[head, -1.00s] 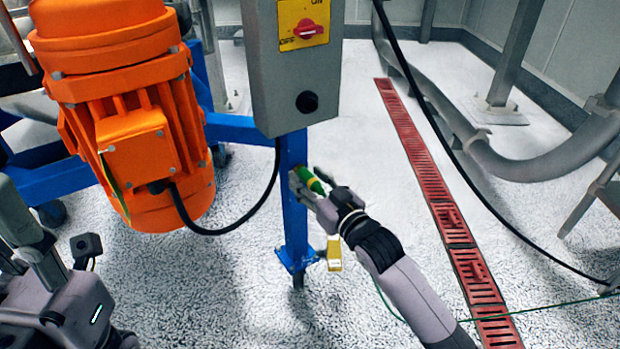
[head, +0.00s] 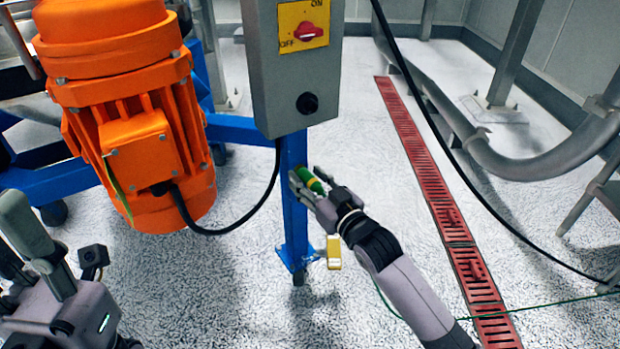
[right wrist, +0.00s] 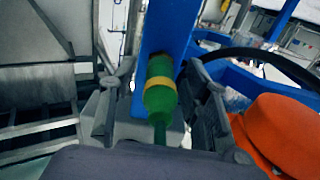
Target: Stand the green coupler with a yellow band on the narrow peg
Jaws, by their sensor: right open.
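The green coupler with a yellow band (head: 311,183) is beside the blue post, at my right gripper (head: 308,188). In the right wrist view the coupler (right wrist: 160,92) stands between the two spread fingers of my right gripper (right wrist: 160,98). A gap shows on each side of it. A thinner green part extends from the coupler toward the camera. I cannot make out the narrow peg or whether the coupler sits on it. My left gripper (head: 25,240) is at the lower left, fingers apart, far from the coupler; its far finger is cut by the picture edge.
A blue post (head: 293,215) carries a grey switch box (head: 270,90). An orange motor (head: 140,140) hangs to the left. A black cable loops between motor and post. A small yellow block (head: 334,252) is near the post's foot.

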